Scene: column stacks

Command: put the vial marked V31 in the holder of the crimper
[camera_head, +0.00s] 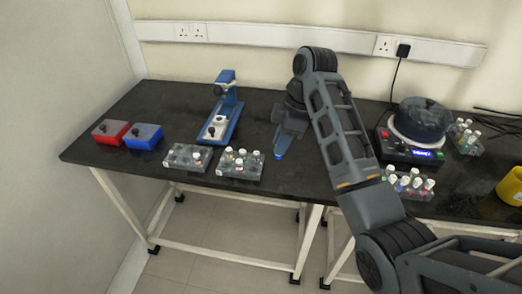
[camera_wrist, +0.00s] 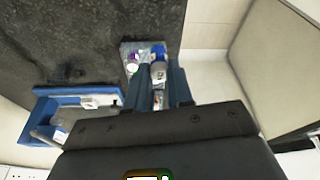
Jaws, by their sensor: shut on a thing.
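My gripper (camera_wrist: 160,76) is shut on a vial (camera_wrist: 158,70), which shows between the two fingers in the wrist view with a blue cap. Its marking is not readable, so I cannot tell whether it is V31. In the head view my gripper (camera_head: 280,148) hangs over the dark table, right of the blue crimper (camera_head: 231,102), and the vial cannot be made out clearly. The crimper's holder (camera_head: 211,130) appears as a pale spot on its base, and I see no vial standing there. The crimper (camera_wrist: 62,94) is also at the left in the wrist view.
Two clear racks (camera_head: 176,162) (camera_head: 229,174) with capped vials stand in front of the crimper. A red box (camera_head: 110,132) and a blue box (camera_head: 143,136) are at the left. A round device (camera_head: 410,152) and more vial racks are at the right, beyond my arm.

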